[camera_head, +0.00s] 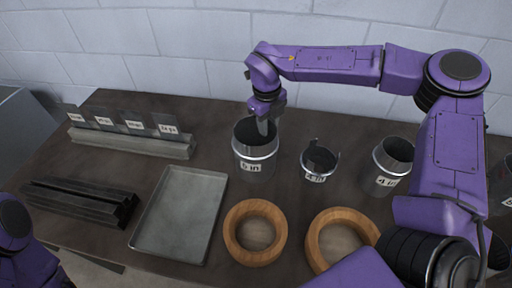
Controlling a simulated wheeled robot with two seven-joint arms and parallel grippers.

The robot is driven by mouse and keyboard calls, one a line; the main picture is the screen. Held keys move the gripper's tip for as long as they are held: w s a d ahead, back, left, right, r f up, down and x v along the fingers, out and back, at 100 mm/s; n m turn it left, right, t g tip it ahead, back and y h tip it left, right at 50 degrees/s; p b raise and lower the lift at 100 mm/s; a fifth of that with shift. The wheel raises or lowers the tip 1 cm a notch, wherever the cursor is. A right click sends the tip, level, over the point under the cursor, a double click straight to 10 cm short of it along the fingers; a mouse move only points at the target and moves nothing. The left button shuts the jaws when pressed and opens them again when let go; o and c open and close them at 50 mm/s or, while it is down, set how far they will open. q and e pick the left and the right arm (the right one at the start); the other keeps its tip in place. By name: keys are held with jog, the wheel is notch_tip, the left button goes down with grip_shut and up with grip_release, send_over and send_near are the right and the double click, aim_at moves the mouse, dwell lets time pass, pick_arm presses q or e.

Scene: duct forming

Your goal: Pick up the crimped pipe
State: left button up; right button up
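A silver pipe (255,166) stands upright on the table, with a dark inside and a label that seems to read "5 in". My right gripper (264,127) points down at its top opening, with fingertips at or inside the far part of the rim. I cannot tell whether the fingers touch or grip the wall. A short dark pipe piece (318,163) with prongs at its top stands to the right. Another silver pipe (390,166), labelled "4 in", stands farther right. Which one is crimped is not clear. My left gripper is out of view.
Two wooden rings (234,233) (314,240) lie at the front of the table. An empty metal tray (144,238) lies left of them. A dark metal former (80,205) and a rack with labelled plates (130,143) are farther left. A brick wall stands behind.

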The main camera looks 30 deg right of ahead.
grip_shut()
dwell(1.4)
